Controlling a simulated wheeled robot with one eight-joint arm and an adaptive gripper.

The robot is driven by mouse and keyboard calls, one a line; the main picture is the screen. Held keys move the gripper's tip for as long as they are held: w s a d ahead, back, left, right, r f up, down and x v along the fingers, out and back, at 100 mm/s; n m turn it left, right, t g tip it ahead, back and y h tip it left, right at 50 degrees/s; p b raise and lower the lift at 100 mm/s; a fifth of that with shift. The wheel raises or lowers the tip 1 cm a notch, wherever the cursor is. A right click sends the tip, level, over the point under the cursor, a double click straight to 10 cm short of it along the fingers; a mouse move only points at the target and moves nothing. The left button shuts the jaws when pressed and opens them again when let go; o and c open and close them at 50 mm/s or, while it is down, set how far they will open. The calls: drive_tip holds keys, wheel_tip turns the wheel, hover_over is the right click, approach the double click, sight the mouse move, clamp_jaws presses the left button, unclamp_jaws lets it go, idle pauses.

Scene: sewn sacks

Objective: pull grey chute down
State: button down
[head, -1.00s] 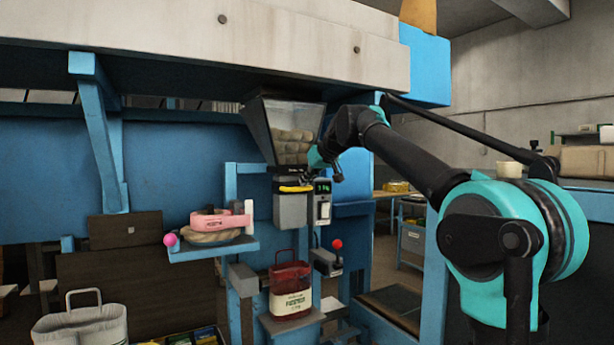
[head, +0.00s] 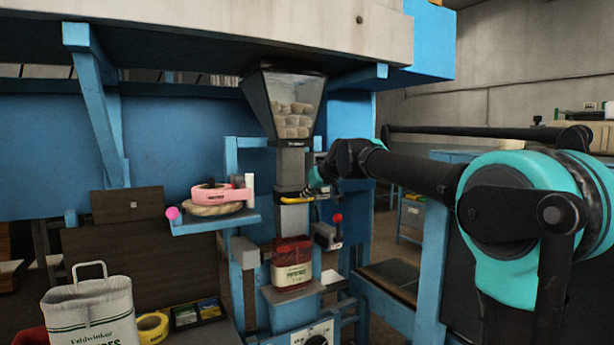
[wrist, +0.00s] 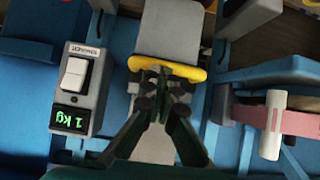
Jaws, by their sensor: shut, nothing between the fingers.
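The grey chute (head: 294,219) hangs below the clear hopper (head: 292,105), and its lower end reaches the top of the red sack (head: 291,252). A yellow handle (head: 300,198) crosses its front; it also shows in the wrist view (wrist: 190,72), with the grey chute (wrist: 174,30) beyond it. My gripper (head: 314,190) is at the right end of the handle in the head view. In the wrist view my gripper (wrist: 163,80) is shut and empty, its fingertips at the handle's edge. I cannot tell whether they touch it. The red sack's mouth is partly hidden by the chute.
A box with a 1 kg display (wrist: 70,118) and rocker switch sits beside the chute. A red-knobbed lever (head: 337,218) is right of it. A shelf (head: 215,223) with pink tape is left. A white sack (head: 92,315) and yellow tape roll (head: 152,327) are lower left.

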drive_tip(key=shift+f, duration=1.75)
drive_tip(key=w+a+r+v, duration=0.1)
drive_tip(key=r+v, duration=0.1)
drive_tip(key=v, duration=1)
drive_tip(key=s+d+f+m+g+h, duration=0.1)
drive_tip(key=s+d+f, duration=0.35)
drive_tip(key=f, duration=0.45)
drive_tip(key=s+d+f+m+g+h, duration=0.1)
drive_tip(key=s+d+f, duration=0.3)
drive_tip(key=f, duration=0.5)
drive_tip(key=s+d+f+m+h, duration=0.1)
drive_tip(key=s+d+f, duration=0.1)
drive_tip(key=d+f, duration=0.5)
drive_tip(key=s+d+f+m+g+h, duration=0.1)
drive_tip(key=s+d+f, duration=0.3)
drive_tip(key=s+f, duration=0.6)
drive_tip(key=s+d+f+m+g+h, duration=0.2)
drive_tip(key=s+d+f, duration=0.2)
drive_tip(key=s+f, duration=0.6)
wheel_tip(320, 180, down, 3)
drive_tip(key=shift+s+m, duration=0.35)
drive_tip(key=shift+m, duration=0.05)
drive_tip(key=shift+d, duration=0.1)
